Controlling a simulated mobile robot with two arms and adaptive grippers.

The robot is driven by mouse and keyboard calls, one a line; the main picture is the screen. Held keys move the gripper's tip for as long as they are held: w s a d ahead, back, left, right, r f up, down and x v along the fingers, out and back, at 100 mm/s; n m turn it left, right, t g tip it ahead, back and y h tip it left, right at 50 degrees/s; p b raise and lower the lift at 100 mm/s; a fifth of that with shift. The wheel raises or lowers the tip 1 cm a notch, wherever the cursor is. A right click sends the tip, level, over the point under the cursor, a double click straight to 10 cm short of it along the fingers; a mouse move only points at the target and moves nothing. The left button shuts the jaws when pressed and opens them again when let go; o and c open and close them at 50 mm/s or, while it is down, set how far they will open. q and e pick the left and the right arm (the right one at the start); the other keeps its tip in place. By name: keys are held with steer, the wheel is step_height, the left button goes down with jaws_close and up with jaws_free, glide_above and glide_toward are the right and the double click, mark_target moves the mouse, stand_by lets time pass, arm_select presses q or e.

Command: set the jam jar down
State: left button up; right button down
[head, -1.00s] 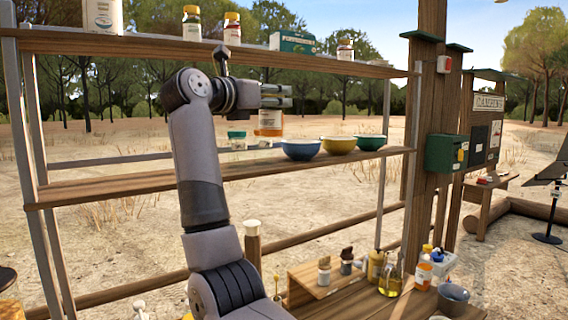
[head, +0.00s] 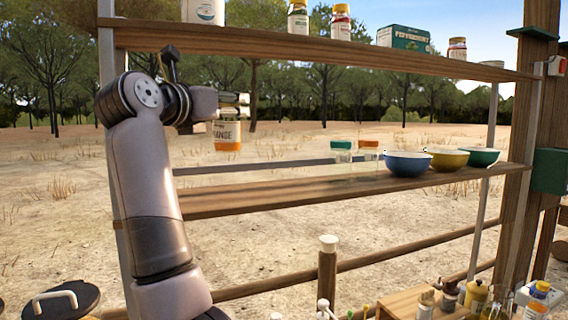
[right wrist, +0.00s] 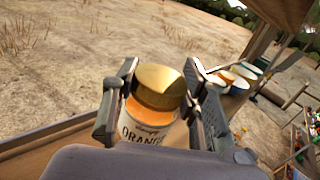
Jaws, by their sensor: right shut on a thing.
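The jam jar (head: 227,135), with an orange band and a label reading "ORANGE", hangs below the fingers of my right gripper (head: 236,105). It appears above the left part of the middle shelf (head: 300,194), with a visible gap under it in the head view. In the right wrist view the jar's gold lid (right wrist: 158,87) and part of its label show between the two fingers of my right gripper (right wrist: 160,100), which is shut on it. The jar's base is hidden there. My left gripper is not in view.
A teal-lidded jar (head: 341,151) and an orange-lidded jar (head: 368,151) stand on the middle shelf, with blue (head: 407,164), yellow and green bowls to their right. The shelf left of these jars is clear. The upper shelf (head: 330,48) runs above my gripper, carrying bottles and a box.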

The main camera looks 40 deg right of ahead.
mark_target(230, 151)
steer(key=shift+s+f, duration=1)
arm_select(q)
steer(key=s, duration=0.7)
arm_select(e)
steer(key=shift+w+a+f+p, duration=0.1)
steer(key=shift+w+f+p, duration=0.1)
steer(key=shift+f+p, duration=0.45)
steer(key=shift+w+f, duration=0.35)
steer(key=shift+f, duration=0.25)
steer(key=shift+w+f, duration=0.35)
steer(key=shift+f, duration=0.2)
steer(key=f, duration=0.2)
steer(key=f+p, duration=0.1)
steer(key=shift+s, duration=0.25)
steer(key=shift+f, duration=0.5)
steer(key=c, duration=1.2)
jaws_free()
steer(key=shift+o, duration=1.3)
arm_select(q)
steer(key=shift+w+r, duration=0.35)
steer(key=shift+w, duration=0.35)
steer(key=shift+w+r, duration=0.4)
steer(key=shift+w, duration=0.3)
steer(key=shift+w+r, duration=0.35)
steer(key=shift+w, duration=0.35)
